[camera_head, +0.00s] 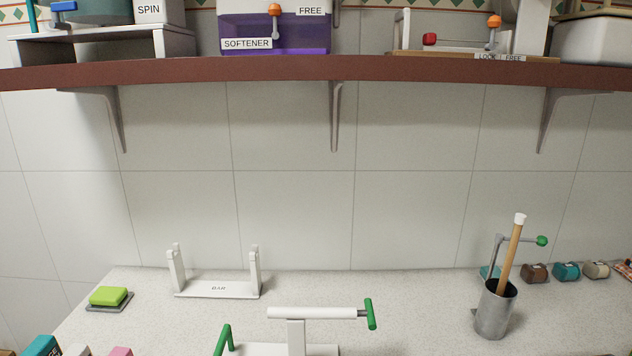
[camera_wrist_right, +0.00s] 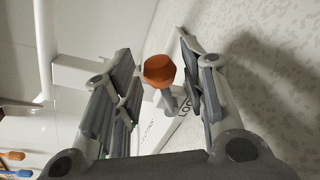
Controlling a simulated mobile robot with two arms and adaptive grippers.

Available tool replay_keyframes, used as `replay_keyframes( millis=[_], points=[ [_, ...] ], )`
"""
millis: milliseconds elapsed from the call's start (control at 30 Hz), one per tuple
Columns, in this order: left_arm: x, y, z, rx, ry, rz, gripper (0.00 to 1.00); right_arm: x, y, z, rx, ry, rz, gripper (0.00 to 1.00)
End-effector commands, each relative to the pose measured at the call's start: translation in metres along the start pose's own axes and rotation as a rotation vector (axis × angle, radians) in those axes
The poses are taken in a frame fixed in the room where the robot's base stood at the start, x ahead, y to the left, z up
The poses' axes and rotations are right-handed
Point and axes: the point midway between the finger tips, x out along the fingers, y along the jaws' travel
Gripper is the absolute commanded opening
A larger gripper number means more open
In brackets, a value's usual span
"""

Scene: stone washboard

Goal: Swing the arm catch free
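In the right wrist view an orange knob (camera_wrist_right: 159,71) on a short grey lever (camera_wrist_right: 169,102) stands over a white base (camera_wrist_right: 162,128) with partly hidden lettering that starts "LOC". My right gripper (camera_wrist_right: 158,78) is open, with one finger on each side of the knob; I see no clear contact. In the head view an orange-knobbed lever (camera_head: 494,22) stands above a plate (camera_head: 490,57) lettered LOCK and FREE on the shelf. I cannot tell if it is the same catch. Neither gripper shows in the head view.
The brown shelf (camera_head: 300,68) crosses the head view and carries a purple softener box (camera_head: 300,38). Below, the counter holds a white stand (camera_head: 220,290), a green-handled device (camera_head: 310,313), soap (camera_head: 108,296) and a metal cup (camera_head: 494,315).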

Motion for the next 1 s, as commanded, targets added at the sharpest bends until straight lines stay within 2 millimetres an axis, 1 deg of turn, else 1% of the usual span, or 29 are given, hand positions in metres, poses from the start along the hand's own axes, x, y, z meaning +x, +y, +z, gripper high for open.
replay_keyframes(
  millis=[167,333,467,600,733,767,867,900,1000],
  points=[
    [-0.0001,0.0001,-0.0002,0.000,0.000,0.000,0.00,0.0000,0.0001,0.0001,0.000,0.000,0.000,0.39],
    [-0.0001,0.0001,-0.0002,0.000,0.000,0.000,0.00,-0.0001,0.0001,0.0001,0.000,0.000,0.000,0.17],
    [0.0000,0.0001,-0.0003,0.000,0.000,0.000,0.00,-0.0001,0.0000,0.0001,0.000,0.000,0.000,0.17],
    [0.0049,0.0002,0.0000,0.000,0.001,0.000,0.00,0.0006,-0.0070,-0.0009,-0.001,0.000,0.000,0.17],
    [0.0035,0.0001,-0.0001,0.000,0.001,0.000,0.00,0.0004,-0.0061,-0.0001,-0.001,0.000,-0.001,0.17],
    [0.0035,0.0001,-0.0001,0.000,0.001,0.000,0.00,0.0004,-0.0062,-0.0002,-0.001,0.000,-0.001,0.28],
    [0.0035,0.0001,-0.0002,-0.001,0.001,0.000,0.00,0.0004,-0.0061,-0.0002,-0.001,0.000,-0.001,0.41],
    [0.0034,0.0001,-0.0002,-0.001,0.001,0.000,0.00,0.0004,-0.0061,-0.0001,-0.001,0.000,-0.001,0.43],
    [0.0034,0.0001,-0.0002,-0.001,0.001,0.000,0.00,0.0004,-0.0058,0.0000,-0.001,0.000,0.000,0.43]
  ],
)
